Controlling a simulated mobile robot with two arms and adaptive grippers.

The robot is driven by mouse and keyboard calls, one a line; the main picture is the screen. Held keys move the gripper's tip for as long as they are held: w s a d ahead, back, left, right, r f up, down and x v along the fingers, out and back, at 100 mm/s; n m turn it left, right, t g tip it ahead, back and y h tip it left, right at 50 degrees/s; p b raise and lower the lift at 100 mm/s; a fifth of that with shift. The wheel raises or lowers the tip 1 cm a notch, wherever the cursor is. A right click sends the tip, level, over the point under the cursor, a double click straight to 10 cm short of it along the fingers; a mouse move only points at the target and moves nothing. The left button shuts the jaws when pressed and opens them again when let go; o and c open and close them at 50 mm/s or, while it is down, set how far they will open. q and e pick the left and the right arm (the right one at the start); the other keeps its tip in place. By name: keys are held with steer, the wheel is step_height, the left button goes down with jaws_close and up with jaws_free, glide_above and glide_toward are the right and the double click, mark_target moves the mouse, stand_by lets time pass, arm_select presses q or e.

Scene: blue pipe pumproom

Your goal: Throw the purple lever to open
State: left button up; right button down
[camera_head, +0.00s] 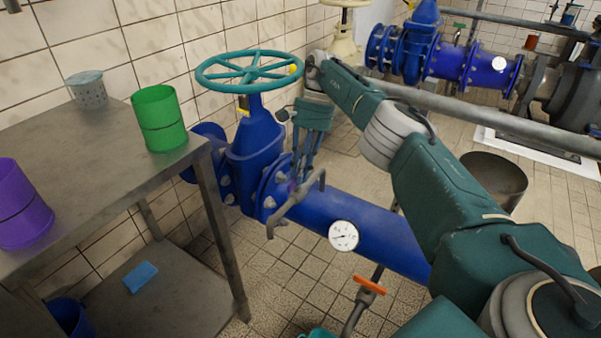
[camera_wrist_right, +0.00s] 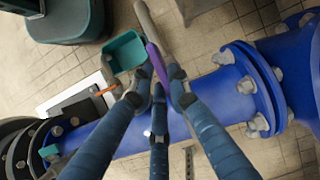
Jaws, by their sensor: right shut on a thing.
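The purple lever (camera_wrist_right: 154,60) shows in the right wrist view between the fingertips of my right gripper (camera_wrist_right: 159,86). Its near part is hidden by the fingers. In the head view my right gripper (camera_head: 302,168) points down beside the blue pipe flange, with its fingers close together at the bent grey tap pipe (camera_head: 296,201). Only a tiny purple bit of the lever (camera_head: 291,187) shows there. The gripper is shut on the lever. My left gripper is in neither view.
A blue pipe (camera_head: 385,232) with a gauge (camera_head: 343,236) and a teal handwheel (camera_head: 249,70) stand close by. An orange-handled tap (camera_head: 370,284) is nearer. A metal table (camera_head: 95,200) on the left holds green (camera_head: 159,118) and purple (camera_head: 20,205) cups. A teal bucket (camera_wrist_right: 124,51) is below.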

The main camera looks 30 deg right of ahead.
steer(key=c, duration=1.7)
jaws_free()
steer(key=shift+o, duration=0.2)
step_height(320, 180, up, 10)
